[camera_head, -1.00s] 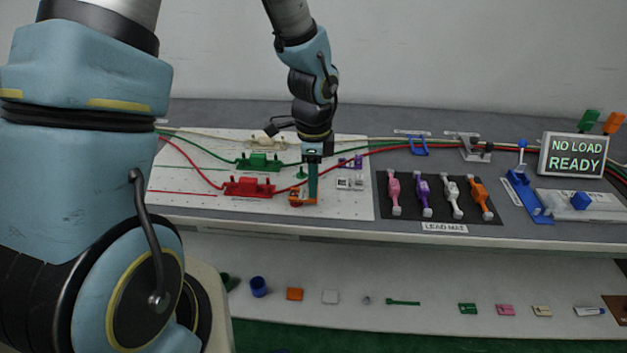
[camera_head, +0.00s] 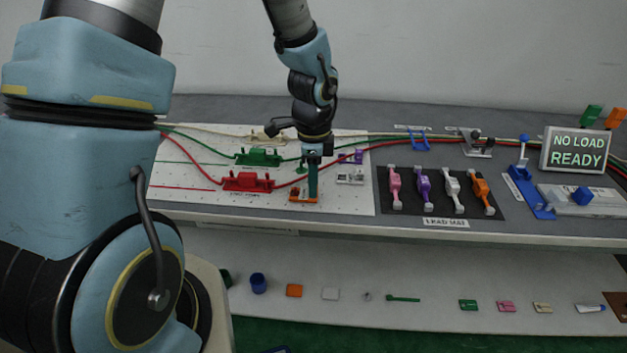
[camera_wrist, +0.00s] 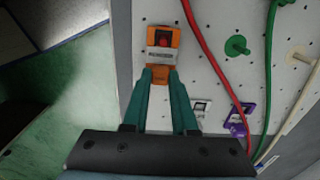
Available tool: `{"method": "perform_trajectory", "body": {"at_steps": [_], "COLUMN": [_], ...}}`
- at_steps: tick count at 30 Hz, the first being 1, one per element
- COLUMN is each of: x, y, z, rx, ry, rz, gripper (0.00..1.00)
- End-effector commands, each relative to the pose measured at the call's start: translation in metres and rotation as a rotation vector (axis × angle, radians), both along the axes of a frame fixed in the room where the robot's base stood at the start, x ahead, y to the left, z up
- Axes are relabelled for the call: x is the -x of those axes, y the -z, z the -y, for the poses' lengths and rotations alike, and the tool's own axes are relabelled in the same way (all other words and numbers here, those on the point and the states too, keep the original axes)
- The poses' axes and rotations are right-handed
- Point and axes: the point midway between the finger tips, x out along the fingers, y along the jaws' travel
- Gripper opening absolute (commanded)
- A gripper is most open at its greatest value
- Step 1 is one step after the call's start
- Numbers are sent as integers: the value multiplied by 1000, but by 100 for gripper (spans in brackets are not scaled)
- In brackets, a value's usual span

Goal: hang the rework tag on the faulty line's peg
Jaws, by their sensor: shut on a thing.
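The orange rework tag (camera_wrist: 161,75), with a pale printed label, is held at its near end between my gripper's teal fingers (camera_wrist: 160,80). A red peg (camera_wrist: 164,39) shows through the opening at the tag's far end in the wrist view. I cannot tell whether the tag is around the peg or just above it. In the head view my gripper (camera_head: 312,197) points down at the board's front edge, with the tag (camera_head: 301,196) low at its tips. A green peg (camera_wrist: 236,45) and a cream peg (camera_wrist: 301,57) stand bare to the right in the wrist view.
Red (camera_head: 247,182) and green (camera_head: 259,157) line fixtures with cables sit on the white pegboard (camera_head: 190,200). Purple (camera_wrist: 239,117) and white clips lie right of the gripper. A sign (camera_head: 574,153) reads "NO LOAD READY".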

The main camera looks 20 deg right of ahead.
Motion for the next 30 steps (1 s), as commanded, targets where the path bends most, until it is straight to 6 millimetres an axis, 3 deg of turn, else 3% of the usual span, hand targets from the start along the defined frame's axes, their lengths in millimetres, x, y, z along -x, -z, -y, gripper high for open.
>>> {"method": "perform_trajectory", "body": {"at_steps": [10,11,12,20,25,30], "x": [0,0,0,0,0,0], "y": [3,3,3,3,3,3], "z": [0,0,0,0,0,0], "rx": [0,0,0,0,0,0], "ry": [0,1,0,0,1,0], "rz": [0,0,0,0,0,0], "gripper": [0,27,31,61,61,79]}}
